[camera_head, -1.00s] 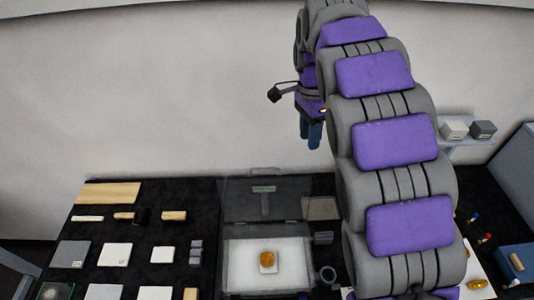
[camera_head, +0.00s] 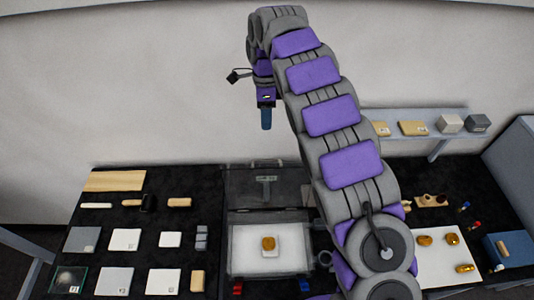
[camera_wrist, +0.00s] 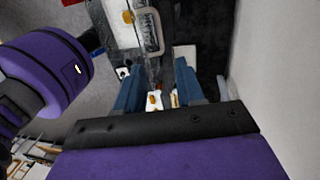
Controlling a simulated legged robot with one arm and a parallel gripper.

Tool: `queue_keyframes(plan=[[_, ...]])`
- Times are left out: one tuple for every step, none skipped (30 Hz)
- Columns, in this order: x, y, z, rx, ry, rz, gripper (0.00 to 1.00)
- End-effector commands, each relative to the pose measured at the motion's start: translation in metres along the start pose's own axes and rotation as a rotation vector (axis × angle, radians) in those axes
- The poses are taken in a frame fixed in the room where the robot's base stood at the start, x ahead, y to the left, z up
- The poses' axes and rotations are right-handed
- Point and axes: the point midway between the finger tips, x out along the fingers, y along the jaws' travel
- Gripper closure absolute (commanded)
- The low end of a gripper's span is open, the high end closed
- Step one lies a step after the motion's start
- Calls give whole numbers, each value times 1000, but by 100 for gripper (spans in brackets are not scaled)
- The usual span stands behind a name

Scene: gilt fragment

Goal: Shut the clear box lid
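The clear box (camera_head: 230,262) stands at the table's middle, with a white floor and a gold fragment (camera_head: 268,243) on a small white block inside. Its clear lid (camera_head: 292,186) stands raised at the back, with a handle along its top edge. My gripper (camera_head: 266,118) hangs above the lid in the head view, fingers pointing down and apart from it. In the wrist view, my gripper's two blue fingers (camera_wrist: 157,78) are spread with nothing held between them. The pale U-shaped lid handle (camera_wrist: 151,32) shows beyond the fingertips.
Pale tiles (camera_head: 125,240) and tools with wooden parts (camera_head: 179,202) lie left of the box. A white mat (camera_head: 440,262) with gold pieces lies to the right. A wall shelf (camera_head: 437,132) holds small blocks. The wall is close behind the table.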

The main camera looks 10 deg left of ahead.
Motion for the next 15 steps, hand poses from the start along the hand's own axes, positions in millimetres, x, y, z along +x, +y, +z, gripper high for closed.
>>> queue_keyframes(plan=[[7, 1, -1, 2, 1, 5, 62], [11, 1, -1, 1, 0, 5, 62], [16, 1, -1, 1, 0, 4, 62], [19, 1, -1, 1, 0, 4, 62], [23, 1, -1, 1, 1, 4, 62], [28, 2, -2, 1, 1, 3, 62], [32, 2, -3, 2, 1, 3, 62], [37, 2, -3, 1, 0, 3, 62], [43, 2, -4, 0, -1, 4, 62], [47, 3, -4, 0, -2, 3, 62], [52, 3, -5, 0, -2, 2, 62], [59, 3, -7, 1, -2, 3, 62], [65, 3, -7, 1, -2, 5, 62], [70, 3, -7, 1, -2, 5, 62], [78, 2, -6, 1, -3, 2, 62]])
